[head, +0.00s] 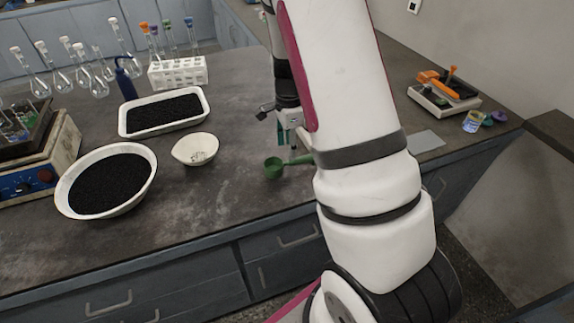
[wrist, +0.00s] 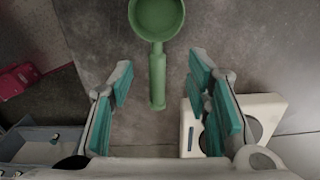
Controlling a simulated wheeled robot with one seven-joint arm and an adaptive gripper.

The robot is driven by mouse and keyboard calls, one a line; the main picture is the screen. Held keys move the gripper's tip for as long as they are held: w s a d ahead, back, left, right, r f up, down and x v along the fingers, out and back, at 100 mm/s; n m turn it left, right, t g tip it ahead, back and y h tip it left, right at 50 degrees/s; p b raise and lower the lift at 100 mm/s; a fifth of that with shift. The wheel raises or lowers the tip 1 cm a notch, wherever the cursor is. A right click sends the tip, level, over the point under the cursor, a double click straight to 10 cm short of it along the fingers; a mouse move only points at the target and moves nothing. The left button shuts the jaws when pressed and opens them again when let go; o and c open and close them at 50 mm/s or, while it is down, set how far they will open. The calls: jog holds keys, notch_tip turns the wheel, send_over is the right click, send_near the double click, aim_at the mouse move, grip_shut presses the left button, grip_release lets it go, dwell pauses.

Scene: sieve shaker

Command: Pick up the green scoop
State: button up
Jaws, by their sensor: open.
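The green scoop (head: 273,169) lies on the dark bench near its front edge, its handle pointing right in the head view. In the wrist view, the scoop (wrist: 157,78) has its round cup at the top and its handle pointing down between my fingers. My gripper (wrist: 161,82) is open, with a teal-padded finger on each side of the handle and gaps on both sides. In the head view, my gripper (head: 287,137) is partly hidden by my arm and shows just behind the scoop. I cannot tell its exact height over the handle.
A small white bowl (head: 195,149), a large bowl of black grains (head: 148,158) and a tray of black grains (head: 206,97) stand to the left. Flasks and a white rack (head: 178,73) stand behind. A cream object with a round opening (wrist: 262,103) is right of the fingers.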

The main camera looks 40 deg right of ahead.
aim_at(288, 161)
jog(key=shift+s+a+f, duration=0.1)
jog(key=shift+f, duration=1.4)
jog(key=shift+s+a+f, duration=0.1)
jog(key=shift+f, duration=1.35)
jog(key=shift+c, duration=0.3)
grip_shut()
